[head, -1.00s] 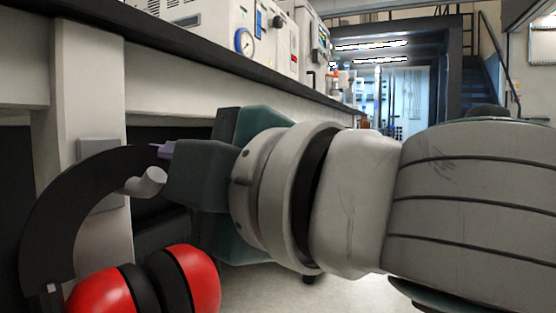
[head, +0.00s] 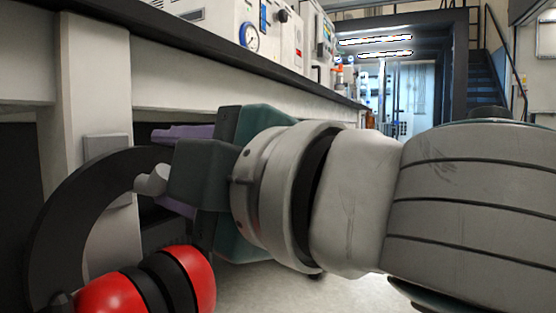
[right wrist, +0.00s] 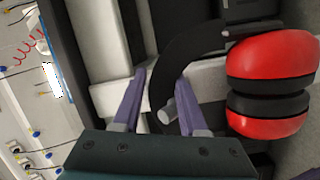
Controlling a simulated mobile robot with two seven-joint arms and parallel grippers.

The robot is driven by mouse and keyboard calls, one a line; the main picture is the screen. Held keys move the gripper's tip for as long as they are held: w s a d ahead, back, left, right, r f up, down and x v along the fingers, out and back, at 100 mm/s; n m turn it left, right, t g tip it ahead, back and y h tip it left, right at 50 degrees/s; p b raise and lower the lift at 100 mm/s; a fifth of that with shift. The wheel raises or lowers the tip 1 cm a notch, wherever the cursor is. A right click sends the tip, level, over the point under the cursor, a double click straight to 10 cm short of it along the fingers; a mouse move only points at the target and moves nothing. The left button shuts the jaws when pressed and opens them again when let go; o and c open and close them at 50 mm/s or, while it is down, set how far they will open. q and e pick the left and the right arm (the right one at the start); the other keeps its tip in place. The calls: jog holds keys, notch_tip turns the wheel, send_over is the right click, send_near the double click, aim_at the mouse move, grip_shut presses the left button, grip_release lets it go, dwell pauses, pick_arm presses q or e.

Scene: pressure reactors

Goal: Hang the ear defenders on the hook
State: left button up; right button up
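The ear defenders have a black headband (head: 62,218) and red ear cups (head: 190,280). They hang at the white bench leg, headband up and cups below. The hook is a short grey peg (head: 150,181) on a grey plate (head: 106,149). The headband's arch passes just above the peg and seems to rest on it; the exact contact is hard to see. My right gripper (head: 158,168) is open beside the peg. In the right wrist view its purple fingers (right wrist: 161,80) stand apart, with headband and peg between them. My left gripper is out of view.
The dark-edged bench top (head: 230,50) runs above my right gripper, with white instruments (head: 215,20) on it. The bench leg (head: 75,110) stands behind the hook. Pale floor (head: 270,288) shows free below my right arm.

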jog(key=shift+s+a, duration=0.1)
jog(key=shift+s, duration=0.15)
